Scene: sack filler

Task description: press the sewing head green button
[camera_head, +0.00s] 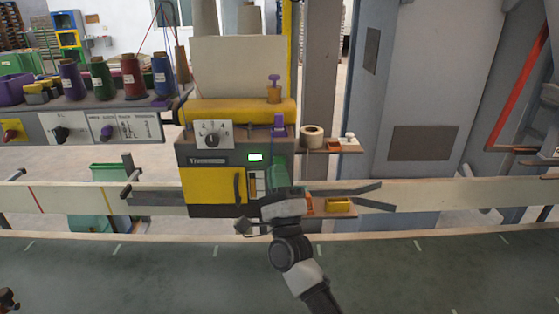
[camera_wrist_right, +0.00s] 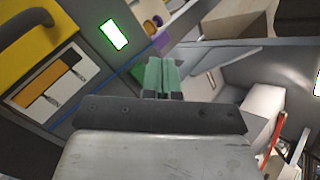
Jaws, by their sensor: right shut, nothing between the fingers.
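The sewing head (camera_head: 210,187) is a grey machine with a yellow door, standing in the middle of the head view. A lit green rectangle (camera_head: 255,157) is on its front; I cannot tell whether it is the button or a display. It also shows in the right wrist view (camera_wrist_right: 113,35), up and left of the fingertips. My right gripper (camera_head: 276,175) is shut and empty, in front of the machine's lower right part. Its green fingers (camera_wrist_right: 161,75) are together. The gripper hides part of the machine's front.
A numbered dial (camera_head: 212,135) sits on the machine's upper front. A shelf of coloured thread spools (camera_head: 132,78) is at left. A small side shelf with a tape roll (camera_head: 312,136) is at right. A green conveyor belt (camera_head: 130,275) runs along the front.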

